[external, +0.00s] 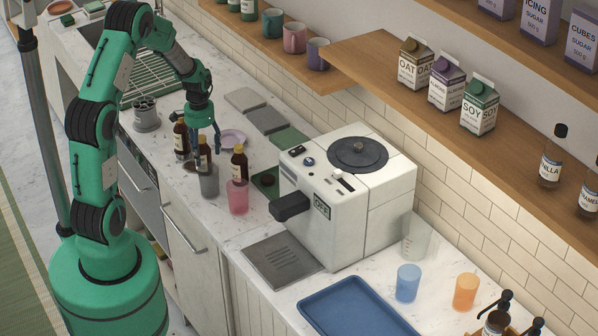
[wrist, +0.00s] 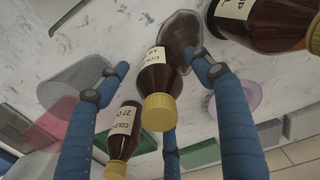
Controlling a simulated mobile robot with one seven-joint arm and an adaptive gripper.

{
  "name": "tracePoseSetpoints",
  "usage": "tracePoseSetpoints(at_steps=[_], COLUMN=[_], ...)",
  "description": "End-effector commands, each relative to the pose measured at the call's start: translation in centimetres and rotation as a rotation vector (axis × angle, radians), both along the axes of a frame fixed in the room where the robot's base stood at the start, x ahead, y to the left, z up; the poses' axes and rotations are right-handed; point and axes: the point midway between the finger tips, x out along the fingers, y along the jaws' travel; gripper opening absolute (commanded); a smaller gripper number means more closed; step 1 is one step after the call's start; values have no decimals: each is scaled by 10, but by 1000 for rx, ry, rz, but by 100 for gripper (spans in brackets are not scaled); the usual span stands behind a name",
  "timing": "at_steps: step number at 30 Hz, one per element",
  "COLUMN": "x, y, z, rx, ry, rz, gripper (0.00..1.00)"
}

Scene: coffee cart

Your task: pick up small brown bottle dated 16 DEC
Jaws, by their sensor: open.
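Three small brown bottles with yellow caps and cream labels stand on the counter. The middle one (external: 203,158) is below my gripper (external: 203,148) and lies between the fingers in the wrist view (wrist: 153,75); its label shows "COLD" and a date I can only partly read, seemingly beginning with 1. Another bottle (external: 239,163) stands to its right; its label (wrist: 122,125) reads like "27 O…". A third (external: 180,139) stands to the left, cut off at top right in the wrist view (wrist: 262,22), its date mostly hidden. My gripper is open, its blue fingers spread around the middle bottle.
A grey cup (external: 209,183) and a pink cup (external: 237,198) stand close in front of the bottles. A lilac saucer (external: 233,138) lies behind them. The white coffee machine (external: 335,205) stands to the right, and a wooden shelf (external: 375,70) runs along the wall.

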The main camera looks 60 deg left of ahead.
Motion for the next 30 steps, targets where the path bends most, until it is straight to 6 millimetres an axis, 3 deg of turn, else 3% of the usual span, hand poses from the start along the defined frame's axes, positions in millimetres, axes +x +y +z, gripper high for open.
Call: tracePoseSetpoints(at_steps=[6, 23, 30], x=[0, 0, 0], y=[0, 0, 0], z=[-19, -20, -20], rx=[0, 0, 0], ry=[1, 0, 0], rz=[0, 0, 0], gripper=[66, 66, 23])
